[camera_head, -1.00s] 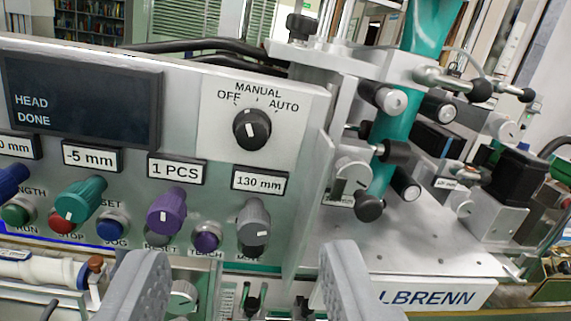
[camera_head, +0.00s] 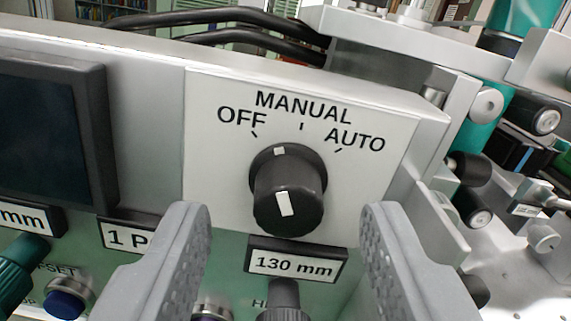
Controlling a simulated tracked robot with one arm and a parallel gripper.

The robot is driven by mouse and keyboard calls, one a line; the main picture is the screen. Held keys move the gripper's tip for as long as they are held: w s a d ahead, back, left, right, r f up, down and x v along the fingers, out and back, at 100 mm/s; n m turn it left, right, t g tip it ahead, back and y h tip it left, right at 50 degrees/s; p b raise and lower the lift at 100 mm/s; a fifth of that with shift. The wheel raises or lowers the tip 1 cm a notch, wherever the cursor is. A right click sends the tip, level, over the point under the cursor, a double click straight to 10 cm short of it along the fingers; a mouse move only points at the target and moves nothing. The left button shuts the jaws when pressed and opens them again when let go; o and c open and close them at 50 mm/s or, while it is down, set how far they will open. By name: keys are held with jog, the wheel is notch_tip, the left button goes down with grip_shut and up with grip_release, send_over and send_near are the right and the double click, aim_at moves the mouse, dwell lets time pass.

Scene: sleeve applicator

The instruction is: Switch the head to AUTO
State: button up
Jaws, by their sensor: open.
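The head selector is a black rotary knob (camera_head: 287,195) on a light plate (camera_head: 218,170) marked OFF, MANUAL and AUTO. Its white mark points up and slightly left, between the OFF and MANUAL ticks; I cannot tell exactly which position it is in. The AUTO tick is up and right of the knob. My gripper (camera_head: 285,225) is open, one finger low on each side of the knob. The fingers appear apart from it, with nothing between them held.
A 130 mm label (camera_head: 295,264) and a grey knob (camera_head: 285,300) sit just below. A teal knob (camera_head: 20,270) and blue button (camera_head: 66,303) are at lower left. A dark screen (camera_head: 50,130) is left. Rollers and metal brackets (camera_head: 440,215) crowd the right.

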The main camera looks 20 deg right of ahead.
jog(key=shift+x, duration=0.85)
jog(key=shift+c, duration=0.4)
grip_shut()
